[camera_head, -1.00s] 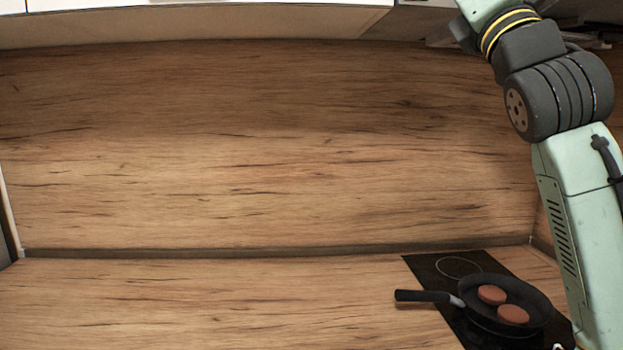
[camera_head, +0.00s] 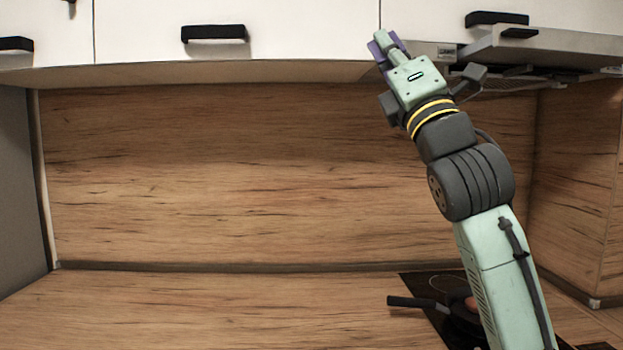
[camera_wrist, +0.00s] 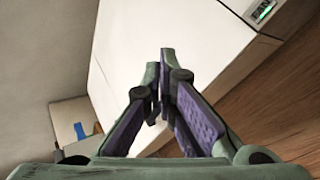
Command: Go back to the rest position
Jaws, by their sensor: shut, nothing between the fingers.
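My gripper (camera_head: 380,42) is raised at the upper right of the head view, in front of the white wall cabinets and just left of the range hood. In the wrist view my gripper (camera_wrist: 160,60) has its purple-padded fingers brought together at the tips, with nothing between them. A white cabinet face fills much of the wrist view behind the fingers. My arm rises from the lower right of the head view.
A dark pan (camera_head: 460,322) sits on the black hob (camera_head: 418,281), largely hidden behind my arm. White cabinets (camera_head: 290,30) with black handles (camera_head: 213,33) run along the top. A range hood (camera_head: 560,48) juts out at the upper right. The wooden counter (camera_head: 220,310) at left is clear.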

